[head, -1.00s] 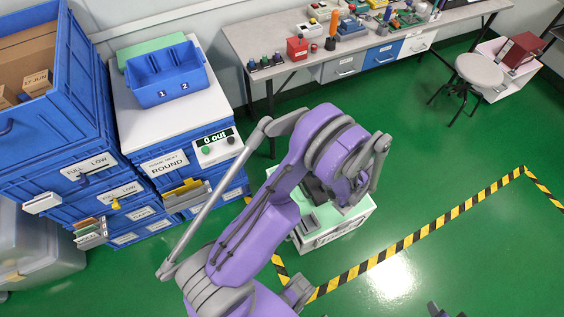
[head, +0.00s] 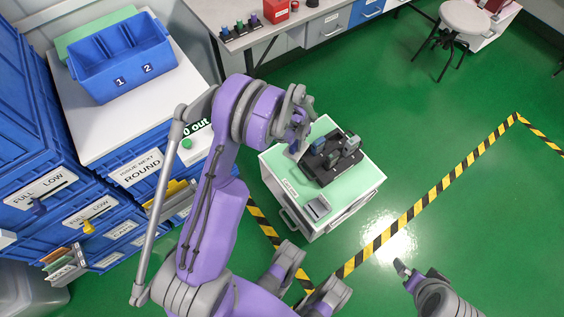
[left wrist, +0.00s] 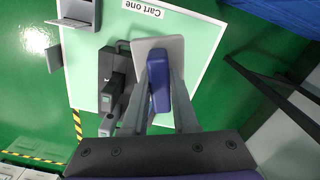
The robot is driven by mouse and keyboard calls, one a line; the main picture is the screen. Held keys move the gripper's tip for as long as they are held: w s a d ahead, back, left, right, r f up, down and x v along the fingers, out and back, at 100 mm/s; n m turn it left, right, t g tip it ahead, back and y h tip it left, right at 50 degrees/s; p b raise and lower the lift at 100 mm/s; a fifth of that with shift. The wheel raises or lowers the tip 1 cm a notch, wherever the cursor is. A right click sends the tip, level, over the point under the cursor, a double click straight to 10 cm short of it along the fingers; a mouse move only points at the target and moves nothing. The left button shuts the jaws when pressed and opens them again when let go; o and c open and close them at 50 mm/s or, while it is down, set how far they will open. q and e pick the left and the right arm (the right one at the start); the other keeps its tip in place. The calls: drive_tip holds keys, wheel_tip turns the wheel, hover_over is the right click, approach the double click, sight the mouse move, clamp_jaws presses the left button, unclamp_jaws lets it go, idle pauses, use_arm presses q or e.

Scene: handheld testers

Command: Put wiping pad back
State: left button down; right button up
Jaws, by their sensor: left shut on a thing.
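The wiping pad has a blue grip (left wrist: 158,82) and a flat grey plate (left wrist: 173,45). My left gripper (left wrist: 172,100) is shut on the blue grip and holds the pad over the mint-green top of Cart one (left wrist: 195,75), beside a black case. In the head view my left gripper (head: 299,128) is at the cart's far left edge, and the pad is mostly hidden by it. I cannot tell whether the pad touches the cart top. My right gripper (head: 403,271) is low on the right, away from the cart; its jaws are too small to judge.
A black case with handheld testers (head: 333,158) sits on the cart top (head: 365,178). A grey holder (head: 317,208) is at its near edge. Blue crates with a two-compartment bin (head: 122,58) stand left. A workbench is behind.

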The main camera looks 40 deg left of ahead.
use_arm(q)
drive_tip(key=w+a+f+b, duration=0.2)
drive_tip(key=a+f+b, duration=0.5)
drive_tip(key=a, duration=0.1)
drive_tip(key=f+b, duration=0.1)
drive_tip(key=f, duration=0.4)
drive_tip(key=f+b, duration=0.1)
drive_tip(key=f, duration=0.3)
drive_tip(key=shift+a+f, duration=0.2)
drive_tip(key=shift+f, duration=0.15)
use_arm(e)
wheel_tip(320, 180, down, 13)
drive_tip(key=w, duration=0.1)
drive_tip(key=shift+w+r+g, duration=0.2)
drive_tip(key=shift+w+g, duration=0.05)
drive_tip(key=shift+g, duration=0.05)
use_arm(q)
drive_tip(key=shift+s, duration=0.1)
drive_tip(key=shift+f, duration=0.15)
drive_tip(key=c, duration=0.7)
unclamp_jaws()
use_arm(e)
drive_tip(key=shift+f, duration=0.1)
